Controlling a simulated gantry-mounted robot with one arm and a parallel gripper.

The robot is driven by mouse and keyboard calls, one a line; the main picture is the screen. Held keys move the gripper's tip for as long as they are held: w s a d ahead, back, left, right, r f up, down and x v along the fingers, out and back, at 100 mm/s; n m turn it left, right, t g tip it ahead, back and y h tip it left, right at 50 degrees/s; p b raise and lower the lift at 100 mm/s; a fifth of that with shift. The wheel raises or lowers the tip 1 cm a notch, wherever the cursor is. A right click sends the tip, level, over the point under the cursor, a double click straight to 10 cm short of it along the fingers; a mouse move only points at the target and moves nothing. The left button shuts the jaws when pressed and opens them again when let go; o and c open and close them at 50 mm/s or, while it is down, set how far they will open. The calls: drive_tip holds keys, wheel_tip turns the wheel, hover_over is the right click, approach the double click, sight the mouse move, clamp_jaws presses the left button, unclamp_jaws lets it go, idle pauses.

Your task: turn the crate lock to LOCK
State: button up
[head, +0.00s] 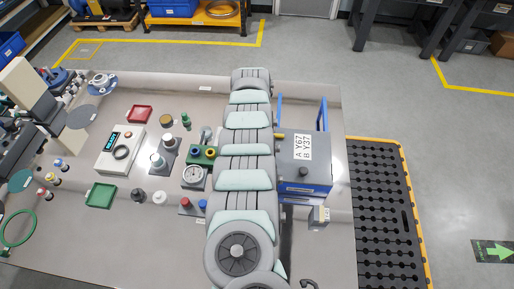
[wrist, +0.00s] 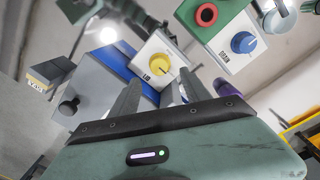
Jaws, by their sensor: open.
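The crate (head: 305,182) stands right of my arm in the head view, a blue-grey box with a white label "A Y67 B Y37" and a dark knob on top. In the wrist view its grey and blue body (wrist: 112,72) is at left. A yellow knob (wrist: 160,64) on a white block, with small lettering that seems to read "LID", sits beside the crate. I take it as the crate lock, but cannot read its setting. My gripper (wrist: 162,84) is open, its fingers apart and pointing toward the yellow knob. It is hidden in the head view.
A green-and-white unit with a red ring (wrist: 206,15) and a blue knob (wrist: 243,42) is close by at upper right. Blue uprights (head: 322,112) rise behind the crate. A dial gauge (head: 194,177) and small fittings crowd the bench left of my arm.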

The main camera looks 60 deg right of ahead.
wheel_tip(320, 180, up, 4)
drive_tip(key=shift+r, duration=0.1)
drive_tip(key=shift+w, duration=0.1)
idle(0.5)
